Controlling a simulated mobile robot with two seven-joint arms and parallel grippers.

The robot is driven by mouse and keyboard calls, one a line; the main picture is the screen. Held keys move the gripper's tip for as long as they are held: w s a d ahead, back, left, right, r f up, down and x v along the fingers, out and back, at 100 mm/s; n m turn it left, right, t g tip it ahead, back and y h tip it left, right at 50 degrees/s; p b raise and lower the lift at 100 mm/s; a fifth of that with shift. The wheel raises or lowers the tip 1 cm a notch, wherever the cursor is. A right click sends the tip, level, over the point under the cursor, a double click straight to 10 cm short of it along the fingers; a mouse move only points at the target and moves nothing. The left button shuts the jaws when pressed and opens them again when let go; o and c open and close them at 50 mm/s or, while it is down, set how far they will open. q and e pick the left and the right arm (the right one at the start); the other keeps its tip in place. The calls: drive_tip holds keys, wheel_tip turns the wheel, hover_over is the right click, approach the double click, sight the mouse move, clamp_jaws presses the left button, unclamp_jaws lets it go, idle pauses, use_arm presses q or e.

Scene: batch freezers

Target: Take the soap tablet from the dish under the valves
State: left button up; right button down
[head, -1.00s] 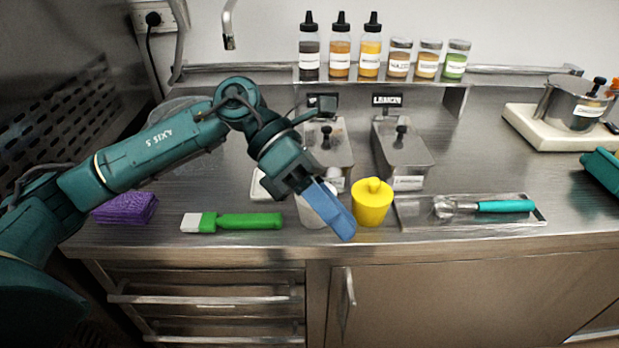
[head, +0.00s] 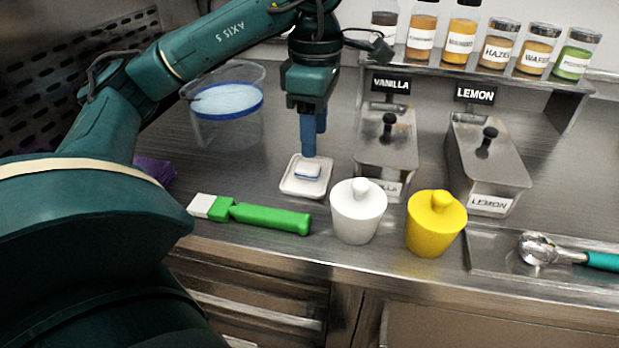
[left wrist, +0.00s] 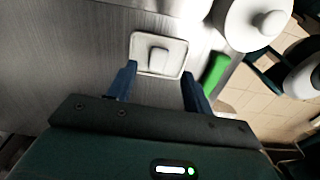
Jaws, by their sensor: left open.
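The soap tablet (head: 307,171) is a small white block with a blue edge. It lies in a shallow white square dish (head: 290,187) on the steel counter. My left gripper (head: 310,150) points down just above and behind the tablet in the head view. In the left wrist view its two blue fingers (left wrist: 158,85) are apart and empty, with the tablet (left wrist: 158,54) and dish (left wrist: 176,69) just beyond the fingertips. I cannot tell how high the fingertips are above the tablet. No valves show clearly above the dish. My right gripper is not in view.
A green-handled brush (head: 260,216) lies in front of the dish. A white lidded pot (head: 357,215) and a yellow one (head: 434,228) stand to its right. A clear blue-rimmed container (head: 230,115) is behind left, and the vanilla tub (head: 385,150) is behind right.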

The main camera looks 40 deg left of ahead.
sight(310, 167)
use_arm(q)
drive_tip(key=shift+f, duration=0.6)
drive_tip(key=f, duration=0.3)
drive_tip(key=f+b, duration=0.1)
drive_tip(key=f, duration=0.1)
drive_tip(key=shift+s+a, duration=0.1)
drive_tip(key=shift+a, duration=0.25)
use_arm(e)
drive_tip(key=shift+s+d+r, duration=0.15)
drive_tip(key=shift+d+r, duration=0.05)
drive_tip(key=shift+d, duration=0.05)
use_arm(q)
drive_tip(key=shift+c, duration=0.2)
